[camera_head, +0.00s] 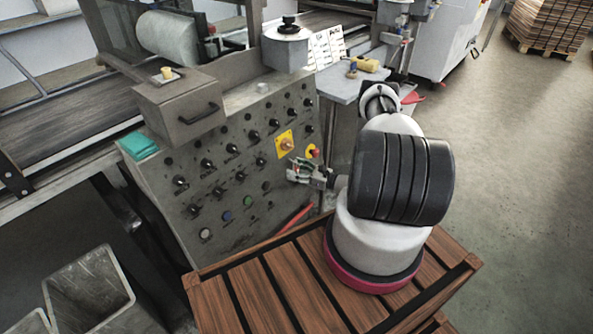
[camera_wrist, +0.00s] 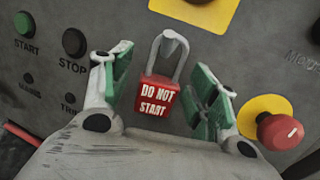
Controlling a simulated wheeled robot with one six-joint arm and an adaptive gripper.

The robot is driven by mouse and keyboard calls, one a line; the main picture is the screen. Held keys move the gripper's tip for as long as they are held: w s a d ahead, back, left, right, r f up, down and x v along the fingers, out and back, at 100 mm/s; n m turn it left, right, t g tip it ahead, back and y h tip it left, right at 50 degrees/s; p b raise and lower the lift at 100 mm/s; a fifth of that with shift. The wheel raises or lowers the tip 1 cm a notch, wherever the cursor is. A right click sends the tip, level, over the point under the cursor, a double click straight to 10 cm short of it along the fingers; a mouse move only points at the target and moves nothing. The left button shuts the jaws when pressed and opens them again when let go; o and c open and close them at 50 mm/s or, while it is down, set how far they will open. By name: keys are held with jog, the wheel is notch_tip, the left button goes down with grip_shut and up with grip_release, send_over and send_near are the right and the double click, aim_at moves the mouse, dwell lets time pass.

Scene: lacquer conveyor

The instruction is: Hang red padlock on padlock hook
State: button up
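The red padlock (camera_wrist: 156,97), marked "DO NOT START", shows upright in the wrist view. Its grey shackle loops around the padlock hook (camera_wrist: 173,42), a light metal peg on the grey panel. My gripper (camera_wrist: 163,100) is open, with one green-padded finger on each side of the padlock. Gaps show between the pads and the padlock body. In the head view my gripper (camera_head: 303,170) is close to the front of the sloped control panel. The padlock and hook cannot be made out there.
A red emergency button (camera_wrist: 280,131) on a yellow ring sits right of my gripper. START (camera_wrist: 25,24) and STOP (camera_wrist: 74,42) buttons are at upper left. The control panel (camera_head: 225,165) carries several knobs. A grey side table (camera_head: 345,85) stands behind; open floor lies right.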

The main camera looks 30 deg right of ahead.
jog(key=v, duration=1.2)
jog(key=s+a+f+n+g+y, duration=0.2)
jog(key=s+a+f+g, duration=0.1)
jog(key=s+a, duration=0.25)
jog(key=s+r+n+g+y, duration=0.1)
jog(key=s+r+n+g, duration=0.3)
jog(key=s+r+g, duration=0.2)
jog(key=s+r+n+g+h, duration=0.25)
jog(key=r+n, duration=0.25)
jog(key=r, duration=0.5)
jog(key=s+r+n+g+h, duration=0.25)
jog(key=r+n, duration=0.25)
jog(key=r, duration=0.6)
jog(key=s+r+n+g+h, duration=0.2)
jog(key=r+n+g+h, duration=0.15)
jog(key=r, duration=0.65)
jog(key=s+a+r+n+t+h, duration=0.2)
jog(key=a+r+n+t, duration=0.1)
jog(key=r, duration=0.7)
jog(key=s+a+r+n+t+h, duration=0.2)
jog(key=a+r+n+t+h, duration=0.1)
jog(key=r, duration=0.7)
jog(key=a+n+t, duration=0.1)
jog(key=a+n, duration=0.1)
jog(key=n, duration=0.1)
jog(key=shift+s+r, duration=0.25)
jog(key=shift+r, duration=0.15)
